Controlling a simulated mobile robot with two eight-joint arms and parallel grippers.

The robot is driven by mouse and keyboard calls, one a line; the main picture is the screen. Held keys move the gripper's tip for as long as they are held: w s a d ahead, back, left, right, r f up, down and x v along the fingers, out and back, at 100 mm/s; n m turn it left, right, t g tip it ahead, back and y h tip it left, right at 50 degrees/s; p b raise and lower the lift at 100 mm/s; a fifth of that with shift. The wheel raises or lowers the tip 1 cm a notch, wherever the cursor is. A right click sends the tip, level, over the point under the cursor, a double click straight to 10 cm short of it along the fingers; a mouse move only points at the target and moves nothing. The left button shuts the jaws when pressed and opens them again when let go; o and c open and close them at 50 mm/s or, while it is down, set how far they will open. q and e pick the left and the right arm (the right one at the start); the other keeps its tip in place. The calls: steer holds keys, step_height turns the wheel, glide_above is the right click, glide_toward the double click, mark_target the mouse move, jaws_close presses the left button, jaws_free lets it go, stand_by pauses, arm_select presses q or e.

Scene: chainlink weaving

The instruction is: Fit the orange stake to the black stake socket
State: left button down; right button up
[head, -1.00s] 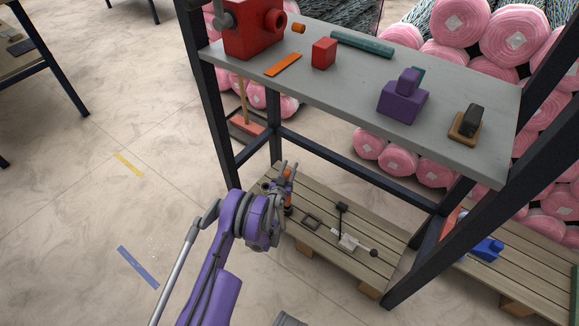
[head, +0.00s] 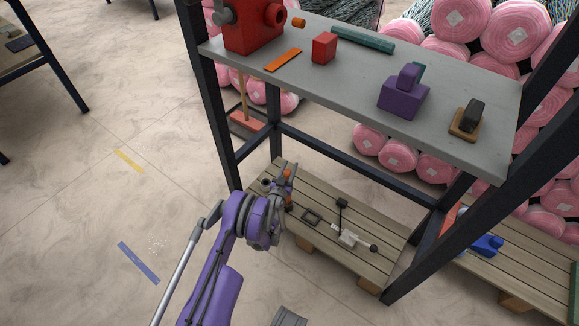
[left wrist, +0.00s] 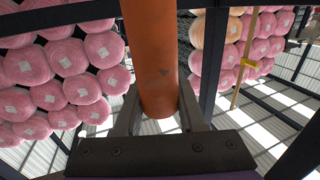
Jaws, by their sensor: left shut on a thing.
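The orange stake (left wrist: 150,55) stands between my left gripper's fingers in the left wrist view. My left gripper (head: 288,176) is shut on it, and small orange parts of the stake show at the gripper in the head view. The gripper is over the near left part of the low wooden pallet. A small dark round thing (head: 265,182) on the pallet, just left of the gripper, may be the black stake socket; it is too small to be sure. The stake's lower end is partly hidden by the gripper, and I cannot tell whether it touches anything. My right gripper is not in view.
A grey shelf (head: 340,80) with dark posts stands above, bearing red, purple and orange parts.

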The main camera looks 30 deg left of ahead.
arm_select(q)
steer(key=shift+f, duration=1.6)
steer(key=shift+c, duration=2)
jaws_free()
